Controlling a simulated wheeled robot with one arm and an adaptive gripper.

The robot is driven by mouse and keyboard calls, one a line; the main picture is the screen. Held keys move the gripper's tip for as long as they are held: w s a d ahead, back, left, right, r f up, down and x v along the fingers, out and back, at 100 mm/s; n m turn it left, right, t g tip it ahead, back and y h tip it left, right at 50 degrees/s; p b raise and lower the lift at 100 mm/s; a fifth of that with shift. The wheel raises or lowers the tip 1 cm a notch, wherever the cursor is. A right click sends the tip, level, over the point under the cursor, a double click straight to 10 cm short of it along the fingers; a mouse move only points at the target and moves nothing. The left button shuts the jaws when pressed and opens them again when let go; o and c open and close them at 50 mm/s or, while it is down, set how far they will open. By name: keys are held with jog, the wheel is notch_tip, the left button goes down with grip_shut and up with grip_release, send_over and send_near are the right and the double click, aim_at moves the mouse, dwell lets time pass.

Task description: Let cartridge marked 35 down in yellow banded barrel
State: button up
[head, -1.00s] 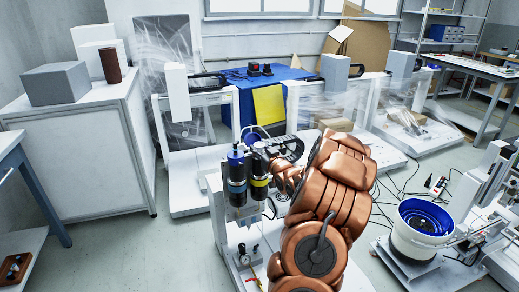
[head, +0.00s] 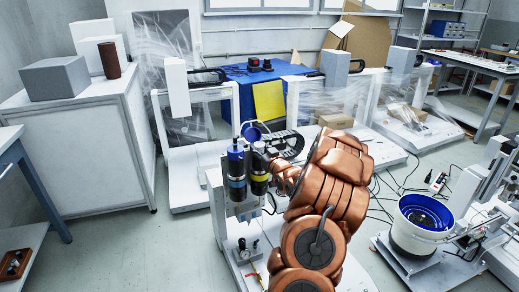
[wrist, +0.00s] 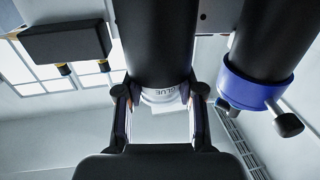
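The yellow banded barrel (head: 259,182) stands upright on the gantry, right of the blue banded barrel (head: 236,182). In the wrist view a dark barrel (wrist: 158,45) fills the upper middle. A short white end of the cartridge (wrist: 165,97) shows at its mouth, with upside-down lettering that looks like GLUE. No number 35 is visible. My gripper (wrist: 161,105) has one finger on each side of this white end, seemingly touching it, close to the barrel mouth. Most of the cartridge is hidden. In the head view my copper-coloured arm hides the gripper.
A second barrel with a blue collar (wrist: 255,85) and knobs is close on the right in the wrist view. A dark box (wrist: 66,42) is at left. The white gantry frame (head: 222,235) stands below the barrels. A blue bowl feeder (head: 421,222) is at right.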

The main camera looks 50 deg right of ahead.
jog(key=o, duration=0.5)
jog(key=shift+f, duration=0.15)
jog(key=shift+o, duration=0.2)
jog(key=shift+s+a, duration=0.1)
jog(key=shift+s, duration=0.05)
jog(key=shift+s, duration=0.35)
jog(key=v, duration=1.1)
